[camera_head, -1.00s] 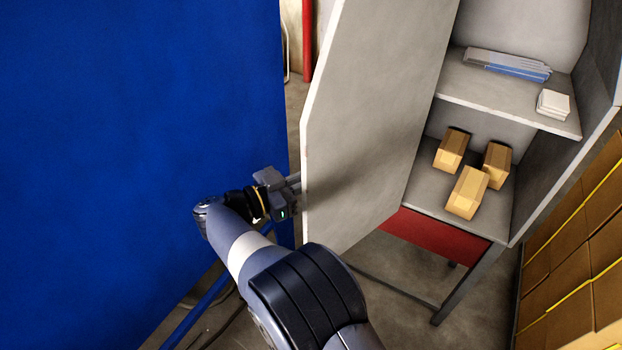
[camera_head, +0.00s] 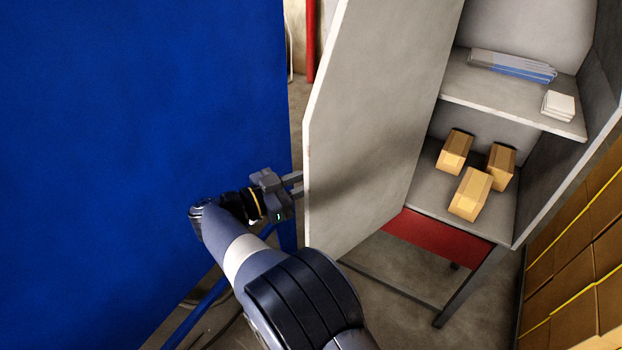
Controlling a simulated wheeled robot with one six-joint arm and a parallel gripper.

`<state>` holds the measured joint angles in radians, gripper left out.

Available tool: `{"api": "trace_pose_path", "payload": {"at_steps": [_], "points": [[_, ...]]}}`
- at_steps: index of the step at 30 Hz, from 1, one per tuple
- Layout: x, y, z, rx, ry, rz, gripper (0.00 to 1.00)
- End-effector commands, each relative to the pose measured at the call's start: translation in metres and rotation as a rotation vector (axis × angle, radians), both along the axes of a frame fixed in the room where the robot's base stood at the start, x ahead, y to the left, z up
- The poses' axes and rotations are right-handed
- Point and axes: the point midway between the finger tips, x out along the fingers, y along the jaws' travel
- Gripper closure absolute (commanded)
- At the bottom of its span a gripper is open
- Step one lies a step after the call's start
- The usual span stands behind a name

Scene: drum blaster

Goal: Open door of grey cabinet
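The grey cabinet (camera_head: 515,105) stands at the right with its interior showing. Its grey door (camera_head: 375,120) is swung wide open to the left. My gripper (camera_head: 296,184) is beside the door's free edge, at the left. Its two fingers point right toward that edge, with a gap between them. They appear empty and just short of the door. The door's handle does not show.
A large blue panel (camera_head: 140,130) stands close on the left of my arm. Three small boxes (camera_head: 470,194) and a stack of white items (camera_head: 558,105) are on the cabinet shelves. Stacked cartons (camera_head: 575,270) fill the lower right.

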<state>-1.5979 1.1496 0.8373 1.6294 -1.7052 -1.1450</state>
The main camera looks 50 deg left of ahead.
Motion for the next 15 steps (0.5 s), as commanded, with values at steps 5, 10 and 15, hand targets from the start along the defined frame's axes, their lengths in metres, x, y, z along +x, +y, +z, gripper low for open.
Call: {"api": "trace_pose_path", "payload": {"at_steps": [5, 10, 15], "points": [[-0.038, 0.005, -0.003, 0.001, 0.001, 0.005, 0.75], [-0.069, 0.009, -0.002, 0.002, 0.001, 0.003, 0.75], [-0.088, 0.011, -0.001, 0.001, 0.001, 0.002, 0.75]]}}
